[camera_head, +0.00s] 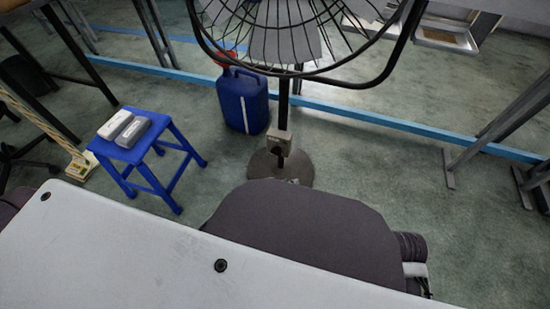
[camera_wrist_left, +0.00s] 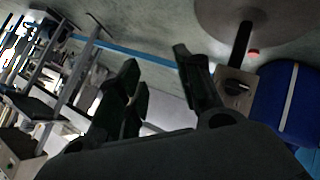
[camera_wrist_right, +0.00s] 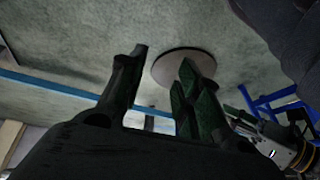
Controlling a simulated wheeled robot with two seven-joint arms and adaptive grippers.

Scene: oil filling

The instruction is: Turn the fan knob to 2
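The standing fan shows its wire cage (camera_head: 290,30) at the top of the head view, above a dark pole and a round base (camera_head: 281,166). A small grey control box (camera_head: 279,141) sits low on the pole. In the left wrist view, the dark fan knob (camera_wrist_left: 236,88) is on the box face; its setting is too small to read. My left gripper (camera_wrist_left: 157,60) is open and empty, with the box beyond its right finger. My right gripper (camera_wrist_right: 165,58) is open and empty, with a round disc like the fan base (camera_wrist_right: 170,70) beyond it. Neither gripper shows clearly in the head view.
A blue jug (camera_head: 242,100) stands behind the fan pole. A blue stool (camera_head: 150,150) with grey boxes on top stands to the left. A blue strip (camera_head: 350,117) runs across the floor. Metal table legs stand at right; the carpet right of the fan is clear.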

